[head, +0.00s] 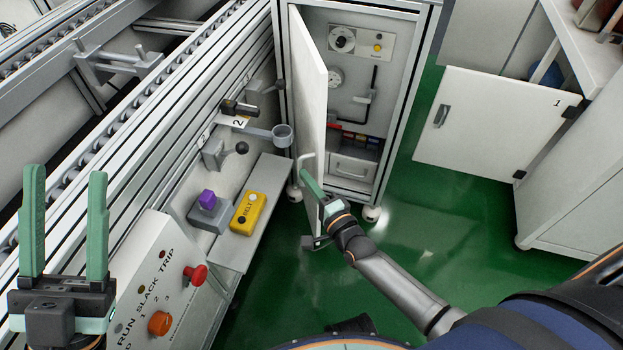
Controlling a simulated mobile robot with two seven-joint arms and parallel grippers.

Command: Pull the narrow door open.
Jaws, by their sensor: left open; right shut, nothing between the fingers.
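The narrow door (309,110) is a tall white panel on the grey cabinet (407,90) at top centre. It stands swung open toward me, and the cabinet's inside shows to its right. My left gripper (65,190) is open and empty at the far left, fingers pointing up, away from the door.
The conveyor (150,120) runs along the left. A control panel (160,285) with red and orange knobs and a shelf with a yellow box (248,213) stand left of the door. Another open white door, marked 1 (490,125), is at right. Green floor (440,225) is clear between.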

